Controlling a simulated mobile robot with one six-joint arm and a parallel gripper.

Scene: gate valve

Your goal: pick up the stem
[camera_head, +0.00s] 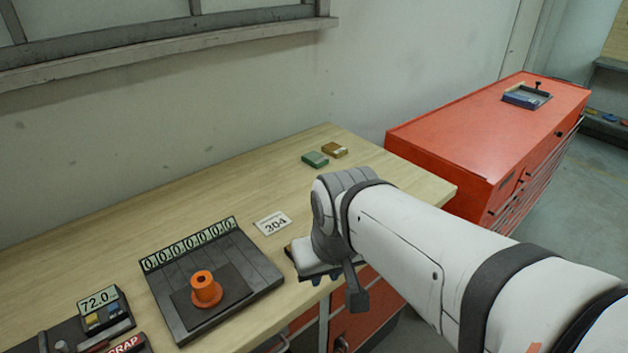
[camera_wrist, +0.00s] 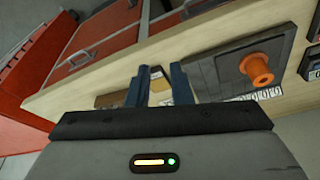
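I cannot clearly identify the stem in either view. A small dark upright piece (camera_head: 537,85) stands at a blue tray (camera_head: 524,97) on the red cabinet, too small to name. An orange flanged part (camera_head: 206,289) sits upright on a dark plate; it also shows in the wrist view (camera_wrist: 257,68). My gripper (camera_wrist: 160,76) has its two fingers apart, with nothing clearly held between them. The bench and a tan patch show beyond the fingers.
The dark plate (camera_head: 255,265) has a row of digit tiles. A "304" card (camera_head: 272,223) lies beside it. Green (camera_head: 315,159) and brown (camera_head: 334,149) boxes lie at the back. A "72.0" display (camera_head: 98,302) stands at the left. The red cabinet (camera_head: 470,130) adjoins the bench's right end.

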